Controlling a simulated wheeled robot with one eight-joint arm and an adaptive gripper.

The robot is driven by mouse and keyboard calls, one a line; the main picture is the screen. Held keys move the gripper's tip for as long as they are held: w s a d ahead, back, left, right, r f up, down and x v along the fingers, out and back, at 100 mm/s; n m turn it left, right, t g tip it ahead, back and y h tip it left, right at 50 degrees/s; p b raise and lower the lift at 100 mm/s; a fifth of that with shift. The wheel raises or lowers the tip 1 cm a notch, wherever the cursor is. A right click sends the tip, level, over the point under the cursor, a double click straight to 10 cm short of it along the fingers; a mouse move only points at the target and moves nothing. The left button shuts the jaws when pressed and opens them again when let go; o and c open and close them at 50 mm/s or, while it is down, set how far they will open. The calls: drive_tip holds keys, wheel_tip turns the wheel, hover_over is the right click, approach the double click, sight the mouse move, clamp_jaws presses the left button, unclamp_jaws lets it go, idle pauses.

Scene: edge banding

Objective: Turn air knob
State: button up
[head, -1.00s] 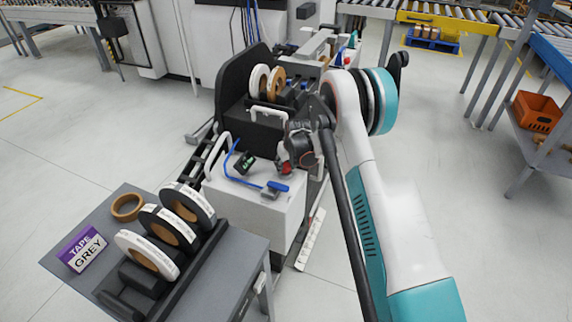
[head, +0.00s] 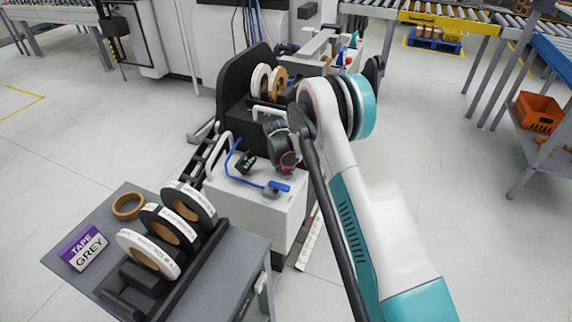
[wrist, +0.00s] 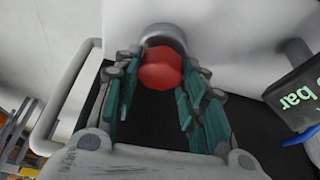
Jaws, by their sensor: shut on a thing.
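The red air knob (wrist: 160,68) sits on a round grey collar on the white machine face in the wrist view. My gripper (wrist: 154,88) has its teal-padded fingers shut on the knob, one finger on each side. In the head view my gripper (head: 285,158) is over the white machine box, beside a small digital gauge (head: 246,161). The gauge also shows at the right of the wrist view (wrist: 297,97), with "bar" in green.
A blue-handled valve (head: 278,187) with a blue hose is on the near side of the white box (head: 255,205). A white handle (wrist: 62,95) stands left of my gripper. A grey table (head: 215,270) with several tape rolls is at front left.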

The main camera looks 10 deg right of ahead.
idle(0.3)
drive_tip(key=o, duration=1)
drive_tip(key=shift+o, duration=0.2)
drive_tip(key=v, duration=1.2)
drive_tip(key=shift+w+a, duration=0.1)
drive_tip(key=shift+w, duration=0.05)
